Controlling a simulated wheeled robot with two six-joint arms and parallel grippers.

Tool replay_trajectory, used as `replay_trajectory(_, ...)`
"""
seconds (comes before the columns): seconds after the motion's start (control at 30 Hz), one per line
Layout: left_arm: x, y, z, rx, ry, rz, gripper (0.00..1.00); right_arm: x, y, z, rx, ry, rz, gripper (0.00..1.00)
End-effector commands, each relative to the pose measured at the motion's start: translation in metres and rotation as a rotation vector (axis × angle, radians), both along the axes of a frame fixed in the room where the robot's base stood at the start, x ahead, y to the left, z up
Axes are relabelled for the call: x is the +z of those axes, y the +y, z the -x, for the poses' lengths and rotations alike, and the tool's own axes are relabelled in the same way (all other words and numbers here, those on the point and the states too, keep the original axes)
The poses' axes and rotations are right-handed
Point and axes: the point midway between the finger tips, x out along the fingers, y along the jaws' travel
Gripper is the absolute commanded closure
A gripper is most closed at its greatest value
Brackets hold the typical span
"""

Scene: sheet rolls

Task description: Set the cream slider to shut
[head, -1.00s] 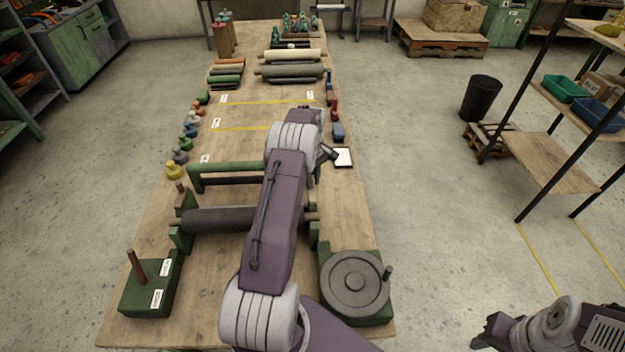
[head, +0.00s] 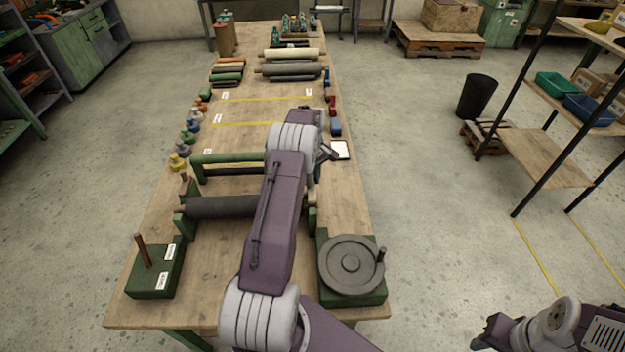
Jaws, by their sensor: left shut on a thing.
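I cannot make out a cream slider; my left arm covers part of the bench in front of the roll frame. The green roll frame (head: 226,157) holds a dark grey roll (head: 222,207) on the bench. My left gripper (head: 327,153) is past the frame's right end, beside a white pad (head: 341,150). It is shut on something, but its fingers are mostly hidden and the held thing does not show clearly. My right gripper (head: 484,338) is low at the right, off the bench, and its fingers are too unclear to read.
A green block with a brown lever and labels (head: 154,272) stands at the bench's near left, a grey handwheel (head: 350,265) at its near right. Several coloured knobs line the left edge. Rolls (head: 290,70) lie farther back. A black bin (head: 477,96) and a shelf stand right.

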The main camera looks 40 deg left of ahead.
Motion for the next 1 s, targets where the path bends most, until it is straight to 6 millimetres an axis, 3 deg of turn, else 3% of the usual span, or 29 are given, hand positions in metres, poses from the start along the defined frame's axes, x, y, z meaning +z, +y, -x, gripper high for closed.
replay_trajectory(0.13, -0.002, -0.002, 0.006, 0.002, 0.021, 0.011, 1.00, 0.001, 0.000, -0.001, 0.000, -0.001, 0.000, 0.64)
replay_trajectory(0.17, -0.003, -0.002, 0.006, 0.002, 0.021, 0.012, 0.78, 0.001, 0.000, -0.001, 0.000, -0.001, 0.000, 0.64)
replay_trajectory(0.23, -0.003, -0.002, 0.006, 0.002, 0.021, 0.012, 0.59, 0.001, 0.000, -0.001, 0.000, -0.001, 0.000, 0.64)
replay_trajectory(0.63, 0.006, -0.002, 0.004, 0.002, 0.013, 0.008, 0.59, -0.002, 0.000, 0.000, 0.000, -0.001, 0.000, 0.64)
replay_trajectory(1.0, 0.079, -0.001, 0.005, 0.003, 0.013, 0.009, 0.59, -0.010, 0.000, -0.001, 0.000, -0.001, 0.000, 0.64)
